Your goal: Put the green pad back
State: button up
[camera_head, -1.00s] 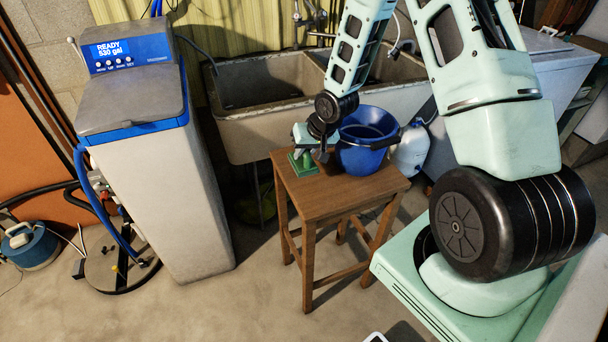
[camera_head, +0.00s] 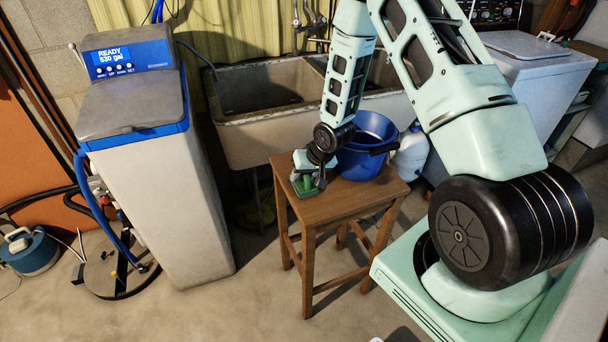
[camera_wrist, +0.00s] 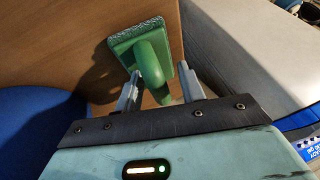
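The green pad (camera_head: 304,187) with its green handle is at the left front part of the wooden stool's top (camera_head: 345,203). In the wrist view the pad (camera_wrist: 126,38) is square, with a rough pale edge and a thick rounded handle toward me. My gripper (camera_head: 318,182) is low over the stool top at the pad. In the wrist view the two fingers of my gripper (camera_wrist: 160,71) are apart, one on each side of the handle, with a visible gap at the right finger. Whether the pad rests flat on the wood is hard to tell.
A blue bucket (camera_head: 366,152) stands on the stool right behind my gripper. The water softener (camera_head: 165,200), its display reading READY 530 gal, stands to the left. A concrete sink (camera_head: 250,135) is behind. A white jug (camera_head: 411,155) is right of the bucket.

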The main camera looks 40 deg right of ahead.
jog(key=v, duration=1.2)
jog(key=s+a+r+n+g, duration=0.1)
jog(key=s+a+r+n, duration=0.25)
jog(key=a, duration=0.45)
jog(key=s+a+r+n+g, duration=0.1)
jog(key=s+a+r+n, duration=0.1)
jog(key=a+r, duration=0.45)
jog(key=s+a+r+n+g, duration=0.1)
jog(key=s+a+r+n, duration=0.1)
jog(key=s+a, duration=0.4)
jog(key=s+a+r+n+g, duration=0.2)
jog(key=s+a, duration=0.4)
jog(key=s, duration=0.7)
jog(key=shift+a+r+n+h, duration=0.3)
jog(key=shift+a+r+n, duration=0.1)
jog(key=shift+r+n, duration=0.45)
